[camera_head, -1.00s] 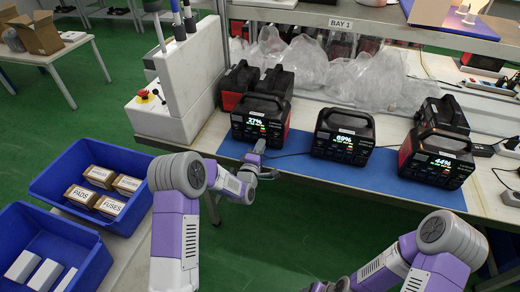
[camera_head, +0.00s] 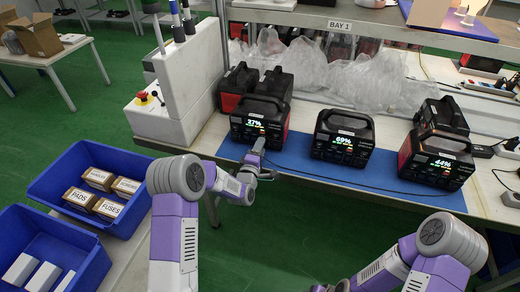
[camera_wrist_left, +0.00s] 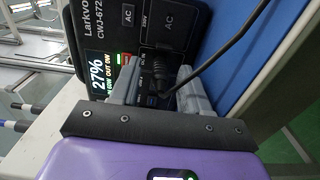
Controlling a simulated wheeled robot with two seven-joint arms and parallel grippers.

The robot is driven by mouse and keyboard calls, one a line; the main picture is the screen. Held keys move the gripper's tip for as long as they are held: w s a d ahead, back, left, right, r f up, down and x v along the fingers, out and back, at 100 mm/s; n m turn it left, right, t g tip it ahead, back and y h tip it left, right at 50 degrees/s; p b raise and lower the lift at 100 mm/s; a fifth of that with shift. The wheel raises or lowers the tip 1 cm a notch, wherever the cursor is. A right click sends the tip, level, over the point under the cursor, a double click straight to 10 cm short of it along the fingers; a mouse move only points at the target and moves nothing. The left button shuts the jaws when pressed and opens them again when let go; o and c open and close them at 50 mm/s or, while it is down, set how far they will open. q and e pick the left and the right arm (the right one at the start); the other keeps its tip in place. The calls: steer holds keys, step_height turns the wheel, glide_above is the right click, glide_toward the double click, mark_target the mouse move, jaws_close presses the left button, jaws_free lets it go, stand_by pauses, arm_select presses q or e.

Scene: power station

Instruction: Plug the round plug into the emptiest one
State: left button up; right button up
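Three black power stations stand in a row on the blue mat (camera_head: 330,171). The left power station (camera_head: 262,122) reads 27%, the middle power station (camera_head: 342,136) looks like 69%, and the right power station (camera_head: 436,160) 44%. My left gripper (camera_head: 257,147) is at the lower front of the 27% station. In the left wrist view my left gripper (camera_wrist_left: 160,88) has its fingers close on both sides of the black round plug (camera_wrist_left: 160,68), against the station's front panel (camera_wrist_left: 150,28). The plug's tip and socket contact are hidden.
A black cable (camera_head: 330,180) runs right from my left gripper across the mat. More power stations and clear plastic bags (camera_head: 330,75) are behind. A white machine with a red button (camera_head: 143,97) stands left. Blue bins (camera_head: 70,222) are at lower left.

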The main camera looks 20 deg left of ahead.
arm_select(q)
steer(key=s+p, duration=0.1)
steer(key=s, duration=0.6)
steer(key=shift+s, duration=0.25)
steer(key=shift+a, duration=0.1)
